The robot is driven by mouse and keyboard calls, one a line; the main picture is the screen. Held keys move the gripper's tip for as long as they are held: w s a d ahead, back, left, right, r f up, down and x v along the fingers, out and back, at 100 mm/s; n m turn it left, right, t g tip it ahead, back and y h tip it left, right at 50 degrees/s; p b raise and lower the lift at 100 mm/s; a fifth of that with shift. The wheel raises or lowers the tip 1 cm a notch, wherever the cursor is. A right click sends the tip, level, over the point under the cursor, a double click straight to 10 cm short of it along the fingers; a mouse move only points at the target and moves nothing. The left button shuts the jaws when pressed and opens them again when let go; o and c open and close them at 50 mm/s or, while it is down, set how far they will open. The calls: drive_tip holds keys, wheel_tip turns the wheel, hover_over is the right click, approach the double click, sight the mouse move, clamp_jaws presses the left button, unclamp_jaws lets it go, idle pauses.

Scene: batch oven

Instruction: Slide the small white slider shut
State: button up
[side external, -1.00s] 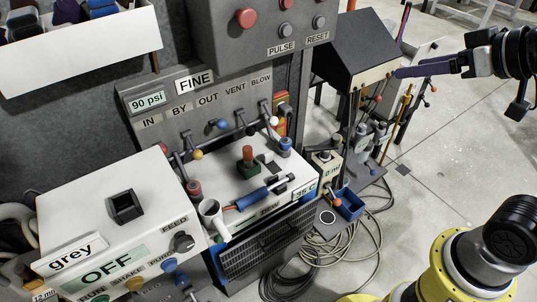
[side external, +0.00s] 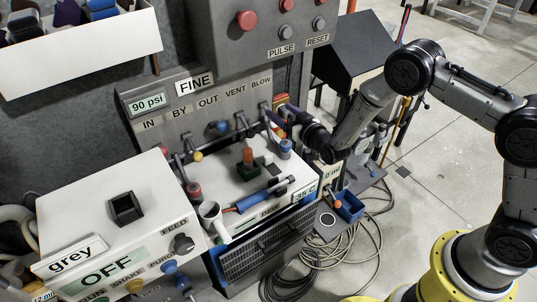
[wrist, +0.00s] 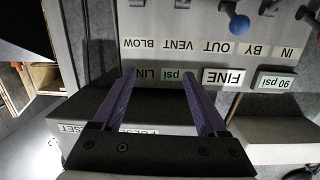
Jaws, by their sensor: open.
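I cannot pick out the small white slider with certainty in either current view. The grey valve panel with its FINE label (side external: 195,83) stands behind the white-topped box (side external: 222,178). My gripper (wrist: 158,74) is open, with two purple fingers apart and nothing seen between them. In the side view my wrist (side external: 312,135) is beside the right end of the panel, near the BLOW label, and the fingers are partly hidden there. The wrist view shows the panel labels upside down beyond the fingers, with a blue ball knob (wrist: 238,25) at upper right.
A red-and-green knob (side external: 248,160) and a blue-handled bar (side external: 262,196) are on the white top. A control box marked OFF (side external: 105,265) stands at left. Cables (side external: 335,255) lie on the floor.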

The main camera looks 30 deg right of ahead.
sight(270, 157)
drive_tip(key=s+f+g, duration=0.1)
drive_tip(key=s+f, duration=0.1)
drive_tip(key=f, duration=0.4)
drive_tip(key=s+f+g, duration=0.1)
drive_tip(key=s+f, duration=0.1)
drive_tip(key=f, duration=0.3)
drive_tip(key=s+a+f+g, duration=0.1)
drive_tip(key=s+f, duration=0.2)
drive_tip(key=f, duration=0.3)
drive_tip(key=shift+f+n, duration=0.3)
drive_tip(key=shift+n, duration=0.1)
drive_tip(key=x, duration=1.3)
drive_tip(key=shift+w+a, duration=0.15)
drive_tip(key=shift+w, duration=0.1)
clamp_jaws()
